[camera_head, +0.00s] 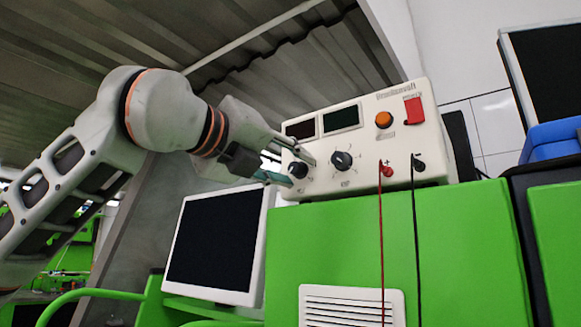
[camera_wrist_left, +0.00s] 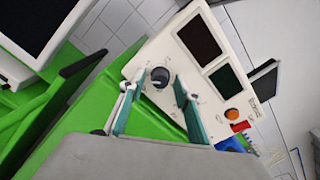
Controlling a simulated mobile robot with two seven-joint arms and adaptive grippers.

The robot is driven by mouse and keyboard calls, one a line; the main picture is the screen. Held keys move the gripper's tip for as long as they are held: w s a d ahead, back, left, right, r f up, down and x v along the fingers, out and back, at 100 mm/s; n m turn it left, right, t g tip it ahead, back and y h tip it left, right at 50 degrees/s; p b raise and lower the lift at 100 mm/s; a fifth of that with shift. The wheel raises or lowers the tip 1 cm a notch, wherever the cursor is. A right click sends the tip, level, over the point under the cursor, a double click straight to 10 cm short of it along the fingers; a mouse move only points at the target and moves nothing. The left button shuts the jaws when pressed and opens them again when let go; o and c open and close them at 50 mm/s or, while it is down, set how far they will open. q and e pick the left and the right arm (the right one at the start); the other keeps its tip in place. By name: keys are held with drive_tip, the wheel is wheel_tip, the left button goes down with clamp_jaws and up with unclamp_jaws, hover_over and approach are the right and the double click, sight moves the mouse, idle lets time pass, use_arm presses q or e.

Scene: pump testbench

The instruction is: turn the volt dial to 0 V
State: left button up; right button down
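The power supply (camera_head: 366,172) is a cream box with two black dials on its front. The left dial (camera_head: 298,169), taken as the volt dial, sits below the left display; it also shows in the left wrist view (camera_wrist_left: 160,77), with a pale pointer mark. My left gripper (camera_head: 302,168) is at this dial, its fingers apart. In the left wrist view the fingertips (camera_wrist_left: 158,84) lie on either side of the dial; I cannot tell whether they touch it. The second dial (camera_head: 342,160) is to the right in the head view. The dial labels are too small to read. My right gripper is out of view.
An orange button (camera_head: 383,120) and a red switch (camera_head: 414,110) are at the supply's upper right. Red (camera_head: 381,240) and black (camera_head: 415,240) cables hang from its jacks over the green cabinet (camera_head: 460,250). A white-framed monitor (camera_head: 258,250) stands below left.

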use_arm(q)
drive_tip(key=v, duration=1.2)
idle(0.5)
